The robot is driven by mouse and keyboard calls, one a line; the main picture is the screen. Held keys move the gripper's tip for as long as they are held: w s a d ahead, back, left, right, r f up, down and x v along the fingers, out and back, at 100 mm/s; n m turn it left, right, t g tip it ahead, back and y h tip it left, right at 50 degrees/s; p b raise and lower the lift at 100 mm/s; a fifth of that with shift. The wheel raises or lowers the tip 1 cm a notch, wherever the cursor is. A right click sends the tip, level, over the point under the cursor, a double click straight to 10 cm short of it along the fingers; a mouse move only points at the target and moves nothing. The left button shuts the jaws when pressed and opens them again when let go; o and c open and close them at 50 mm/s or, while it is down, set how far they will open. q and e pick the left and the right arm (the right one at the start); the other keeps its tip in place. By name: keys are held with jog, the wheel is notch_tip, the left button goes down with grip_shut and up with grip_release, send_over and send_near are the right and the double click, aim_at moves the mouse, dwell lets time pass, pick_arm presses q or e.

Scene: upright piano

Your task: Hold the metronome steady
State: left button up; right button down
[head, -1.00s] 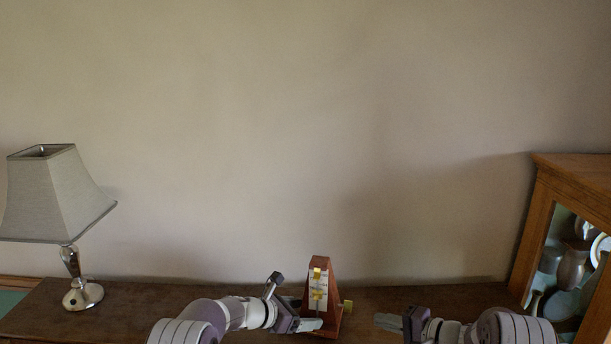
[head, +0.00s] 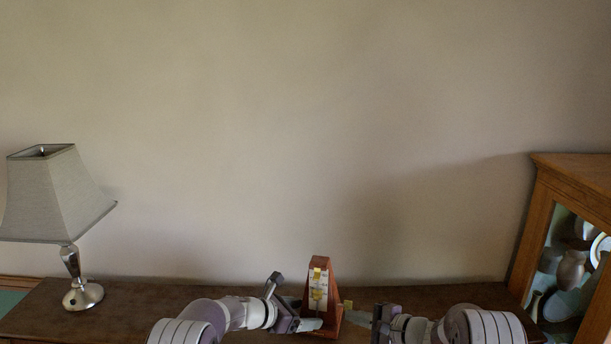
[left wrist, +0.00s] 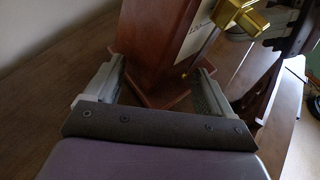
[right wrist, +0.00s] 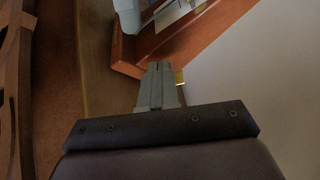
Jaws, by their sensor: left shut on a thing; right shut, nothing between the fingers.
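The metronome (head: 319,275), a reddish-brown wooden pyramid with a pale scale and brass weight, stands upright on the piano top. My left gripper (head: 312,324) is shut on its lower part; in the left wrist view the fingers (left wrist: 160,88) sit on either side of the wooden body (left wrist: 155,35). My right gripper (head: 352,316) is shut and empty, its tips close to the brass key (head: 348,304) on the metronome's right side. In the right wrist view the closed fingers (right wrist: 160,75) partly hide the key (right wrist: 180,77); I cannot tell whether they touch it.
A lamp (head: 62,195) with a grey shade stands at the left end of the dark wooden piano top (head: 170,291). A glass-fronted wooden cabinet (head: 545,215) with vessels stands at the right. The top is clear between lamp and metronome.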

jog(key=shift+w+d+f, duration=0.15)
jog(key=shift+w, duration=0.4)
dwell(0.8)
jog(key=shift+w+r, duration=0.1)
jog(key=shift+r, duration=0.25)
jog(key=shift+w+r, duration=0.1)
jog(key=shift+r, duration=0.15)
jog(key=shift+w+d+r, duration=0.15)
jog(key=shift+w+r, duration=0.2)
dwell(0.4)
